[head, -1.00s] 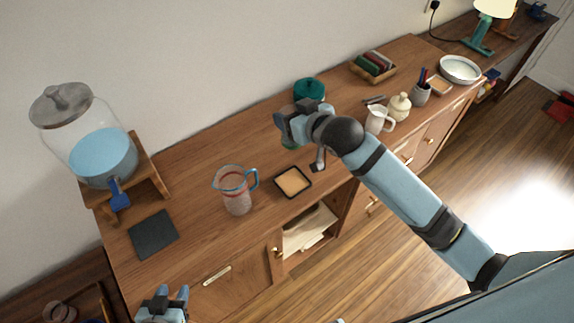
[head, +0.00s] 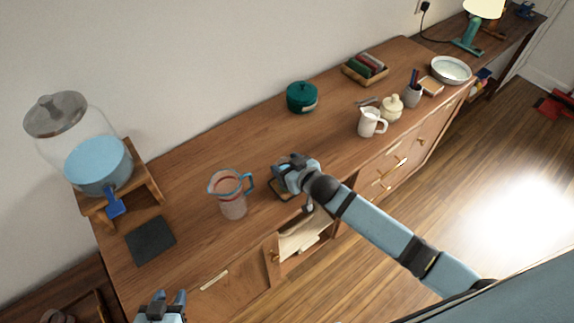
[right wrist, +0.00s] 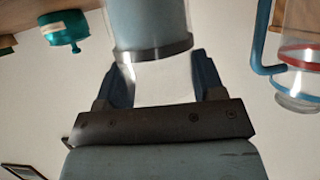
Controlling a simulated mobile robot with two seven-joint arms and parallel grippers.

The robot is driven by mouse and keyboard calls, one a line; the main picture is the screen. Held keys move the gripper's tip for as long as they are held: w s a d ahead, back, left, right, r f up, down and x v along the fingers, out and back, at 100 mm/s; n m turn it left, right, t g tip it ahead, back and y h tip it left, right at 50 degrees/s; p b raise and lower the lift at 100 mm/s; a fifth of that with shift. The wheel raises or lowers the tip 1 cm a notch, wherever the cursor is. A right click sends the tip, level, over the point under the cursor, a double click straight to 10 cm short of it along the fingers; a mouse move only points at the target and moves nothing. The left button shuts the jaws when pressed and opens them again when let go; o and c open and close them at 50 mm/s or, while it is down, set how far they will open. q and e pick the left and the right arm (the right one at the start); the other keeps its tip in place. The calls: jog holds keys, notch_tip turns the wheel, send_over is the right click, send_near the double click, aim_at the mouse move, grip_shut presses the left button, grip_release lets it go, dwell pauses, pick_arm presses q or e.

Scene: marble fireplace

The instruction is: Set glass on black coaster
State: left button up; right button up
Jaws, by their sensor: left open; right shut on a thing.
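The black coaster (head: 150,240) is a dark square lying flat and bare near the cabinet's left end, in front of the dispenser. My right gripper (head: 287,168) is over the middle of the cabinet top, to the right of the pitcher. In the right wrist view my right gripper (right wrist: 155,80) is shut on a glass (right wrist: 150,25), a clear, bluish cylinder with a grey band, between its blue fingers. In the head view the glass is hidden by the gripper. My left gripper (head: 167,297) is open and empty at the bottom left, near the cabinet's front edge.
A pitcher (head: 232,204) stands between the coaster and my right gripper. A drink dispenser (head: 98,165) on a wooden stand is behind the coaster. A square tray (head: 280,194) lies below my right gripper. A teal pot (head: 300,98) and white jug (head: 369,122) stand farther right.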

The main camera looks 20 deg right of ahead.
jog(key=shift+f, duration=0.25)
jog(key=o, duration=1.5)
jog(key=shift+f, duration=0.1)
jog(key=shift+c, duration=0.2)
jog(key=shift+r, duration=0.2)
jog(key=b+v, duration=0.1)
jog(key=v, duration=1.1)
jog(key=s+f+m+g+h, duration=0.1)
jog(key=s+f, duration=0.9)
jog(key=s, duration=0.4)
jog(key=shift+s+a+g, duration=0.15)
jog(key=shift+a+g, duration=0.15)
jog(key=shift+a, duration=0.1)
